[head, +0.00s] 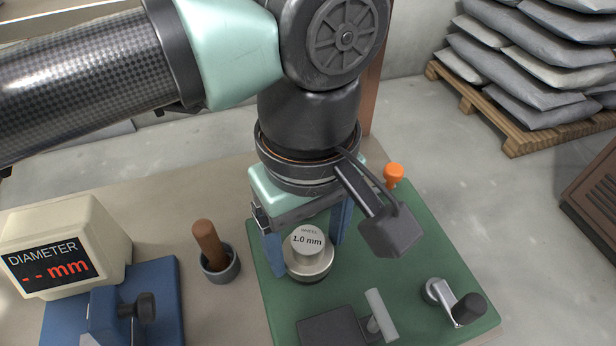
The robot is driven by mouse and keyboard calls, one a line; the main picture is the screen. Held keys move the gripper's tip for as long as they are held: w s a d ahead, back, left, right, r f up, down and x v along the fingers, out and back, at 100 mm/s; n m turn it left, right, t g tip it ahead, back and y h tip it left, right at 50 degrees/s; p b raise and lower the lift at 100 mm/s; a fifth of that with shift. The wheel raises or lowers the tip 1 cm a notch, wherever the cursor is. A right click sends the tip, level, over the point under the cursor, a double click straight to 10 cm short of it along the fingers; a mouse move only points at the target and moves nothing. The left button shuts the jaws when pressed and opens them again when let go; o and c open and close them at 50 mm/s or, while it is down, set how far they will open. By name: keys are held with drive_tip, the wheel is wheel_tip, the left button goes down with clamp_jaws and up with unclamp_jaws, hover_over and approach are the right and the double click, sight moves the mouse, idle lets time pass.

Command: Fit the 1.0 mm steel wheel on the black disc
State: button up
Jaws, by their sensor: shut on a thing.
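The steel wheel (309,235), its top marked "WHEEL 1.0 mm", is upright over the green plate (400,290). My gripper (306,256) points down, with its two blue fingers on either side of the wheel, shut on it. A wider steel rim shows at the wheel's lower part. I cannot make out the black disc; it may be hidden under the wheel or behind my gripper. I cannot tell whether the wheel touches anything below.
An orange knob (394,174), a crank with a black knob (468,308), a dark block (335,328) and a grey lever (381,313) are on the plate. Left are a wooden-handled tool in a cup (219,271) and a diameter readout (62,255) showing "-- mm".

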drive_tip(key=shift+f, duration=0.2)
drive_tip(key=o, duration=1.4)
drive_tip(key=shift+r, duration=0.1)
wheel_tip(320, 180, up, 13)
drive_tip(key=p, duration=0.2)
